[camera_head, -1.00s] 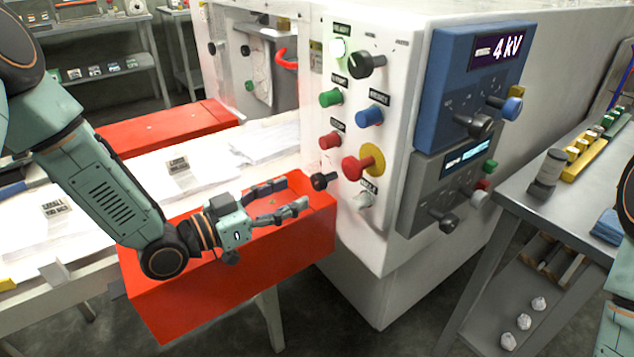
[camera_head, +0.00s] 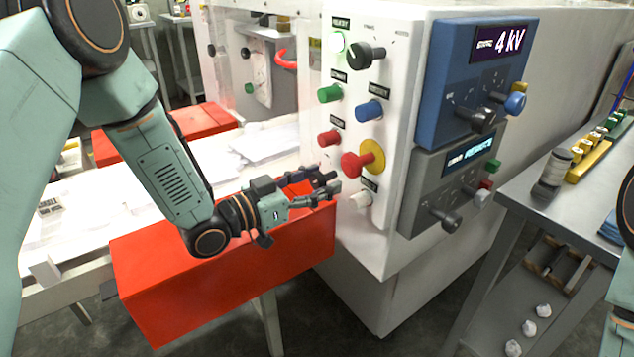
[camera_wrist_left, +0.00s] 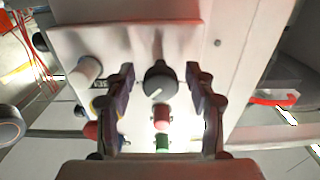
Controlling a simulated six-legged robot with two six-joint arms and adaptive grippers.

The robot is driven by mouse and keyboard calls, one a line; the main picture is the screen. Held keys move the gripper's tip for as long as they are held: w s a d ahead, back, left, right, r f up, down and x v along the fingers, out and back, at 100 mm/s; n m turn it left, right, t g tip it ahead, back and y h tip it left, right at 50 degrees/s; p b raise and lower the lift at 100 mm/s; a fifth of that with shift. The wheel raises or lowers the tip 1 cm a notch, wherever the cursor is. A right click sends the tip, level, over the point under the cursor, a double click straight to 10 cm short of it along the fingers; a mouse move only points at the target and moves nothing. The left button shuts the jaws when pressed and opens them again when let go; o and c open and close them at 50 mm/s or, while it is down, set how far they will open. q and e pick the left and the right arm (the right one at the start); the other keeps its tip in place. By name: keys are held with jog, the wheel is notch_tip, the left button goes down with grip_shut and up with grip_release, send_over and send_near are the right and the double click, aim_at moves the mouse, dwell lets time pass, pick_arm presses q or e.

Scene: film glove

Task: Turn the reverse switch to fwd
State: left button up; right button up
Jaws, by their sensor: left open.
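A black rotary knob with a white mark (camera_wrist_left: 160,80) sits low on the white machine's control panel (camera_head: 388,225). It seems to be the reverse switch, but its lettering cannot be read. In the head view the knob (camera_head: 322,181) is partly hidden by my left gripper (camera_head: 328,190). My left gripper is open, its two fingers reaching toward the panel. My right gripper is out of view.
Red (camera_head: 328,138) and green (camera_head: 329,93) buttons sit above the knob. A red mushroom button on yellow (camera_head: 363,163) and a white knob (camera_head: 361,200) are close to the right. An orange-red box (camera_head: 225,275) lies below my left gripper. A grey bench (camera_head: 540,215) stands right.

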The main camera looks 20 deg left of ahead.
pick_arm(q)
jog(key=c, duration=1.1)
jog(key=shift+f, duration=0.1)
jog(key=shift+c, duration=0.2)
jog(key=n+p, duration=0.2)
jog(key=n, duration=0.2)
jog(key=n+p, duration=0.2)
jog(key=n, duration=0.2)
jog(key=n+p, duration=0.2)
jog(key=n, duration=0.3)
jog(key=shift+s+d, duration=0.1)
jog(key=n+p, duration=0.1)
jog(key=n, duration=0.3)
jog(key=shift+n, duration=0.4)
